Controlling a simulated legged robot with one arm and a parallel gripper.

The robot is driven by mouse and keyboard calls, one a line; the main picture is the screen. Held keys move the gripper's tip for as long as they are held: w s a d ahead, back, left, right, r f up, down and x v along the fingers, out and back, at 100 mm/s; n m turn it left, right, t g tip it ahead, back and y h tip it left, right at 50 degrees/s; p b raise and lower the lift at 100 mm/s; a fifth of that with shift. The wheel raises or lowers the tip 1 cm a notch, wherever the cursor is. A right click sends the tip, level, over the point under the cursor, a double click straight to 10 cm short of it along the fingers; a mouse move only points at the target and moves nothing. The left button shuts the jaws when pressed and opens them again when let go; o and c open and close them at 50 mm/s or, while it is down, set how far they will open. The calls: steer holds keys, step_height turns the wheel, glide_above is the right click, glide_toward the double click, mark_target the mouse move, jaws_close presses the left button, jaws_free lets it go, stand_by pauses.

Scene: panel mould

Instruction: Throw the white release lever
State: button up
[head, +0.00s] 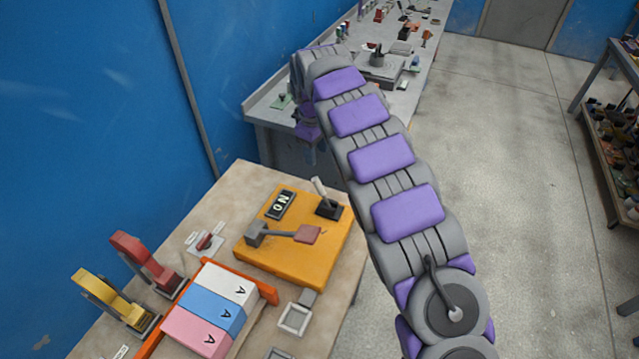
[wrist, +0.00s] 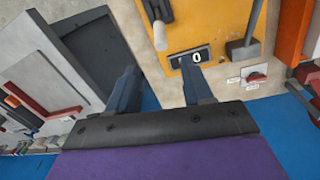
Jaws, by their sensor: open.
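The white release lever (head: 319,188) stands on a black base (head: 328,209) at the far corner of a yellow-orange panel (head: 268,271). It leans slightly to the left in the head view. The lever also shows at the top of the wrist view (wrist: 160,37), beyond and between my fingers. My gripper (wrist: 161,78) is open and empty, with its two dark fingers apart. It appears apart from the lever. In the head view, my gripper hangs from the arm's far end, and its fingers are hard to make out.
A grey arm with a red pad (head: 308,234) crosses the panel. A red switch (head: 205,241), red clamp (head: 145,260) and yellow clamp (head: 112,297) stand left. An orange frame (head: 264,287) surrounds coloured blocks. A cluttered bench (head: 270,107) stands behind.

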mark_target(318, 186)
steer(key=f+b, duration=0.1)
steer(key=f, duration=0.4)
steer(key=f+b, duration=0.1)
steer(key=f, duration=0.4)
steer(key=w+f+b, duration=0.1)
steer(key=f, duration=0.4)
steer(key=shift+w+d+f, duration=0.1)
steer(key=shift+d+f, duration=0.1)
steer(key=shift+d, duration=0.05)
steer(key=shift+c, duration=0.2)
jaws_close()
